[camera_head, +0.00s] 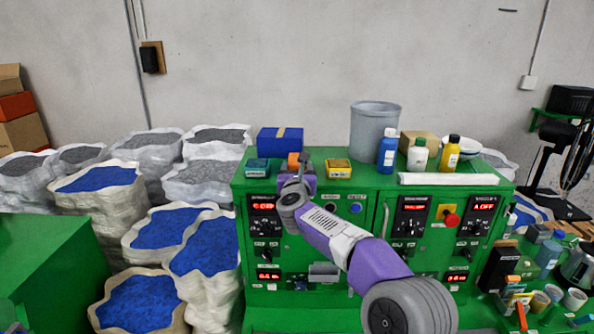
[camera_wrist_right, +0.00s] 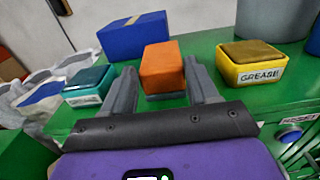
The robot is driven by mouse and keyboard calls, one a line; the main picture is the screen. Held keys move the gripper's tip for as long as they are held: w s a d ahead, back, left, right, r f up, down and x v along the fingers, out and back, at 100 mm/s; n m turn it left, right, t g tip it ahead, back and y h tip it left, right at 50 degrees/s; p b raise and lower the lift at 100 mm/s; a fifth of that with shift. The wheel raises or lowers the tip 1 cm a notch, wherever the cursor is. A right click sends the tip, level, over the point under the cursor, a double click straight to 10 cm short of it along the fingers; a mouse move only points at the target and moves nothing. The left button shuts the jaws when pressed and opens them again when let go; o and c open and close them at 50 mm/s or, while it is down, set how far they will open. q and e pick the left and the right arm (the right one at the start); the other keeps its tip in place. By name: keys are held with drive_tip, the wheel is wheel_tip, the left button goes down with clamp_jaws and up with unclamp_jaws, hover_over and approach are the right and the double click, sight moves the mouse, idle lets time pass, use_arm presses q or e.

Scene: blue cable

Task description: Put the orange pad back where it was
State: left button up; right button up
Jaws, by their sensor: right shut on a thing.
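The orange pad (camera_wrist_right: 162,62) is held between the two fingers of my right gripper (camera_wrist_right: 163,80), above the top of the green machine. In the head view the orange pad (camera_head: 293,160) shows just past the tip of my right gripper (camera_head: 298,164), partly hidden by it. A teal box with a dark pad (camera_wrist_right: 88,85) stands to its left, and a yellow box marked GREASE (camera_wrist_right: 251,66) with a brown pad stands to its right. A dark grey piece shows under the orange pad, and I cannot tell what it is. My left gripper is not in view.
A blue box (camera_head: 280,141) stands behind the pad on the green machine (camera_head: 380,188). A grey bin (camera_head: 373,131), several bottles and a white roll (camera_head: 447,179) are farther right. Sacks of blue and grey granules stand left of the machine.

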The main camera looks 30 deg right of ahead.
drive_tip(key=o, duration=1.1)
drive_tip(key=shift+s, duration=0.1)
